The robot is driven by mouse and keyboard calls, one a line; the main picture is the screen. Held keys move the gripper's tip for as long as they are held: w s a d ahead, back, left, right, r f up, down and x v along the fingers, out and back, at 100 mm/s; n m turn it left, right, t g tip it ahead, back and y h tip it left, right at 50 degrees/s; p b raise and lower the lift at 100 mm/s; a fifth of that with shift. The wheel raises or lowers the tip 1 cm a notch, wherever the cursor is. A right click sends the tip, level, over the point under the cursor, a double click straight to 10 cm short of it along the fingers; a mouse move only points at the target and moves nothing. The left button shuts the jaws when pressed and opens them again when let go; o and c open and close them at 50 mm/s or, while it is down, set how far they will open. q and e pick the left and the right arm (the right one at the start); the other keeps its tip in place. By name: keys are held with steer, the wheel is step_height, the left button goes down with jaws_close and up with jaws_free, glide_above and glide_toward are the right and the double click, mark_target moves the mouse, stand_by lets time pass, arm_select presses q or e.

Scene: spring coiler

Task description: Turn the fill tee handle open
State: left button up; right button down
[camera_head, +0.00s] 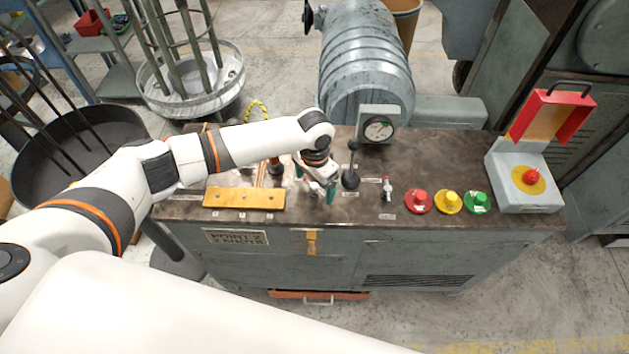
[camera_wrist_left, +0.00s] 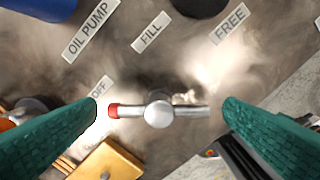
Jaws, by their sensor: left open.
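In the left wrist view, a metal tee handle (camera_wrist_left: 158,111) with a red tip at its left end stands below a label reading FILL (camera_wrist_left: 149,33). Its bar lies across the picture, between the two green fingertips of my left gripper (camera_wrist_left: 161,112). The fingers are open, with a gap at each end of the bar. In the head view, my left gripper (camera_head: 331,190) points down at the console top and mostly hides this handle. My right gripper is not in view.
Left of the gripper is a yellow plate (camera_head: 244,198). Close right stands a black-knobbed lever (camera_head: 351,178), then a second red-tipped handle (camera_head: 387,188). Red (camera_head: 418,201), yellow (camera_head: 447,201) and green (camera_head: 477,202) buttons follow. A gauge (camera_head: 378,129) stands behind.

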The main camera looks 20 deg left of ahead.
arm_select(q)
steer(key=shift+f, duration=0.1)
steer(key=c, duration=0.9)
steer(key=shift+m, duration=0.3)
steer(key=shift+m+p, duration=0.8)
steer(key=shift+m, duration=0.2)
steer(key=m+p, duration=0.1)
steer(key=m, duration=0.2)
steer(key=shift+m, duration=0.3)
steer(key=m+p, duration=0.1)
steer(key=m, duration=1)
steer(key=shift+m, duration=0.5)
